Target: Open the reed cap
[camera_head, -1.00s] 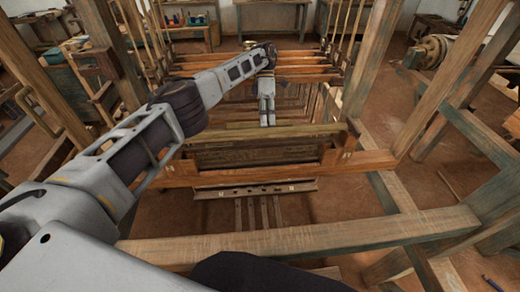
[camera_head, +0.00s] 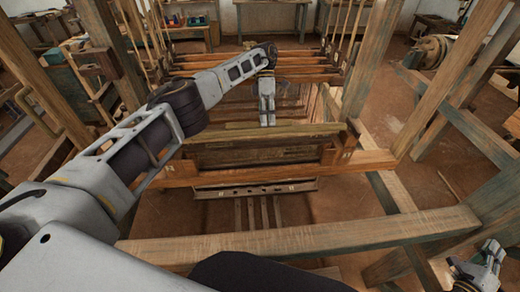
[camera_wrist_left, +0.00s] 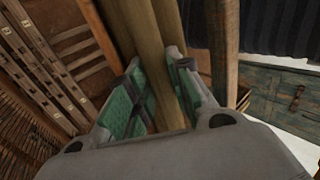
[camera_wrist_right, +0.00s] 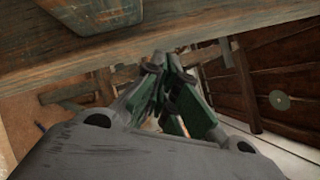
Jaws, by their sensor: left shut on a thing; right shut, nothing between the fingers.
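A long wooden bar, which I take to be the reed cap (camera_head: 312,129), runs across the middle of the loom in the head view. My left gripper (camera_head: 267,121) reaches down to this bar from above and behind. In the left wrist view, my left gripper (camera_wrist_left: 160,95) is shut with a wooden bar (camera_wrist_left: 168,60) between its green-padded fingers. The head view does not show the fingertip contact clearly. My right gripper (camera_head: 490,262) is at the lower right of the head view, away from the bar. In the right wrist view, its fingers (camera_wrist_right: 172,90) are together and empty.
A thick front beam (camera_head: 310,236) of the loom crosses the near side. Slanted posts (camera_head: 450,65) stand at the right. Thin bars (camera_head: 205,67) hang behind my left gripper. A beam (camera_wrist_right: 100,50) lies just beyond my right gripper in its wrist view.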

